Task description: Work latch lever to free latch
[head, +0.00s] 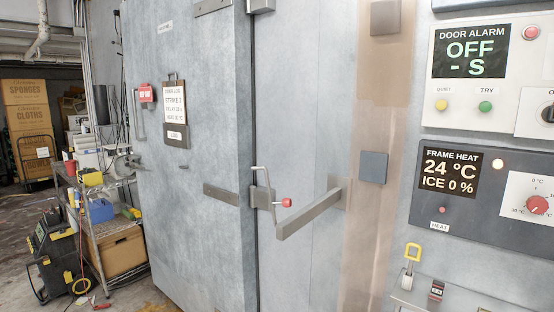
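The large grey freezer door (185,215) stands at the left of centre, with a dark vertical seam along its right edge. At that seam is a small grey latch plate (260,198). A thin bent metal lever (269,180) with a red knob (286,202) is at the plate. A thick grey bar (310,214) slants up to the right from beside the lever, across the pale panel. A flat grey strap (221,194) lies on the door left of the plate. I cannot tell whether the latch is engaged. My gripper is not in view.
Right of the door are the door alarm panel (480,70), reading OFF, and the frame heat panel (480,195), reading 24 °C and ICE 0 %. A cluttered metal cart (100,220) stands at left.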

